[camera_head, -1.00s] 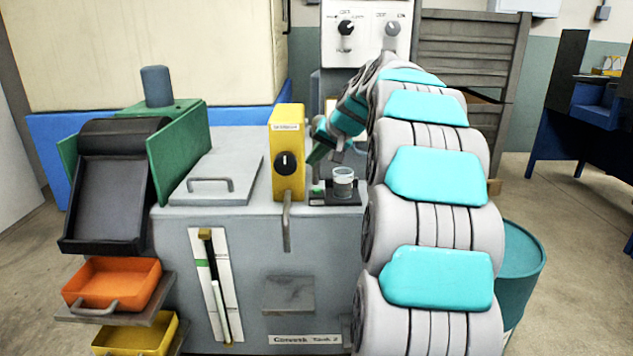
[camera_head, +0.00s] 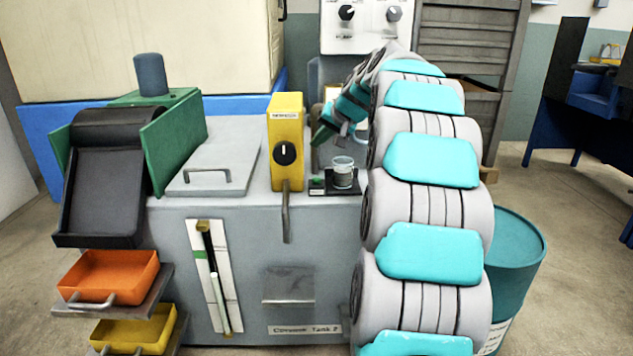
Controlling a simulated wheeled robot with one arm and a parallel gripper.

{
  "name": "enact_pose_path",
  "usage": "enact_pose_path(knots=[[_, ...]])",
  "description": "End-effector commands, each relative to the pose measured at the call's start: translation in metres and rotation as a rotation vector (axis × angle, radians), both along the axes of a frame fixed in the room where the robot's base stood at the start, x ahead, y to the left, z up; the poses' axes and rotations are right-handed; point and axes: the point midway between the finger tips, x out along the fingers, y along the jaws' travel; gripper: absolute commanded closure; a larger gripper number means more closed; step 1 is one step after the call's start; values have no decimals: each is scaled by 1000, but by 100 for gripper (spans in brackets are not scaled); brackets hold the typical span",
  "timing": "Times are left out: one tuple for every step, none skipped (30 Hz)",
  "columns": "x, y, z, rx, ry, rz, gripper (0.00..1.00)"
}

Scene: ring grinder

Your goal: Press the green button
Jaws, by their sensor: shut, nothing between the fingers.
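A small green button (camera_head: 317,180) shows at the left end of a black plate (camera_head: 322,190) on top of the grey tank. A small glass jar (camera_head: 342,172) with a pale rim stands on the same plate, to the right of the green spot. My gripper (camera_head: 321,136) is small in view, shut and empty, with dark green fingers pointing down and left. It is in the air above the plate, apart from the button. How far it is from the button in depth, I cannot tell.
A yellow box (camera_head: 286,115) with a black knob and a grey lever (camera_head: 286,215) stands just left of the plate. A lidded hatch (camera_head: 215,180) and green-sided black chute (camera_head: 110,180) are further left. A control panel (camera_head: 370,25) is behind. A teal barrel (camera_head: 520,250) stands right.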

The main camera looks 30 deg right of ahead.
Motion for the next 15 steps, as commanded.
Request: enact_pose_path(knots=[[0, 0, -10, 1, 2, 0, 100], [0, 0, -14, 1, 3, -1, 100], [0, 0, -19, 1, 4, 0, 100], [-1, 0, -23, 2, 4, 1, 100], [0, 1, -27, 2, 4, 1, 100], [-1, 1, -33, 2, 4, 1, 100], [-1, 0, -37, 2, 4, 1, 100], [-1, 0, -41, 2, 4, 1, 100], [-1, 0, -46, 2, 3, 0, 100], [-1, 0, -50, 2, 3, 0, 100], [-1, 0, -54, 2, 2, 0, 100], [0, 0, -58, 2, 1, 1, 100], [0, 0, -61, 1, 0, 1, 100], [0, 0, -64, 1, 0, 1, 100], [0, 0, -67, -1, 0, 1, 100]])
